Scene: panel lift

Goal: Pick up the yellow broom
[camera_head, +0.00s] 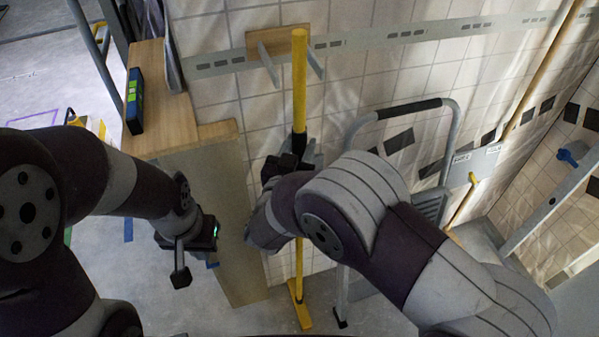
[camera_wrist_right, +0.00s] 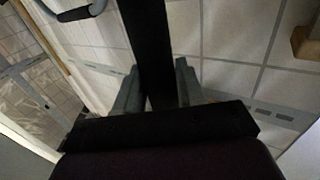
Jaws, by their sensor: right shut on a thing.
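The yellow broom (camera_head: 299,85) stands upright against the tiled wall in the head view. Its top sits between the two prongs of a wall holder (camera_head: 268,62), and its yellow foot (camera_head: 301,307) is at the floor. My right gripper (camera_head: 299,150) is at the middle of the handle and shut on it; my arm hides part of the handle there.
A wooden bench (camera_head: 168,115) with a blue and green box (camera_head: 134,100) stands at the left. A grey stepladder (camera_head: 448,150) leans just right of the broom. A board (camera_head: 235,250) stands behind my left gripper. Another long-handled tool (camera_head: 545,65) leans further right.

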